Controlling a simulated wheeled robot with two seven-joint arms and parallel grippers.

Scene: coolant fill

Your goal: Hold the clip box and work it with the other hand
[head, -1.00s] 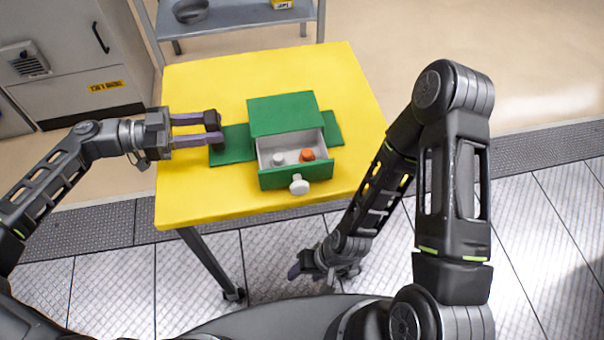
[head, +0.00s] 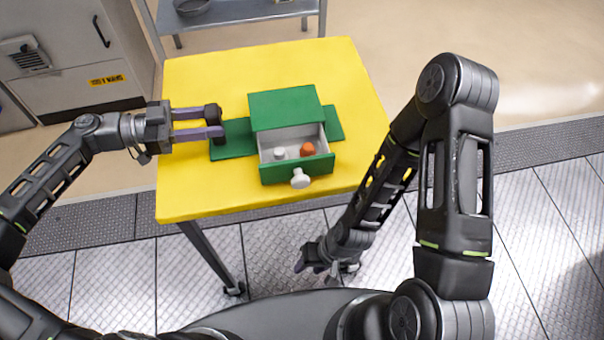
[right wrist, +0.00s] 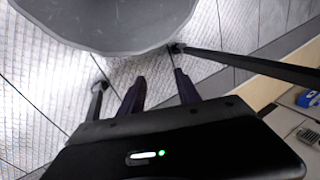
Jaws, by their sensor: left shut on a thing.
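The green clip box (head: 284,105) stands on the yellow table with a flat green flange on either side. Its drawer (head: 297,168) is pulled out toward me and has a white knob (head: 300,178). A white piece (head: 279,153) and an orange piece (head: 307,150) lie in the drawer. My left gripper (head: 216,123) is shut on the box's left flange. My right gripper (head: 312,262) hangs low in front of the table, apart from the box. In the right wrist view its two fingers (right wrist: 160,92) are spread with nothing between them.
The yellow table (head: 205,75) has bare room around the box. A grey shelf (head: 240,12) stands behind it, and a grey cabinet (head: 75,80) is at the back left. My right arm stands to the right of the table.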

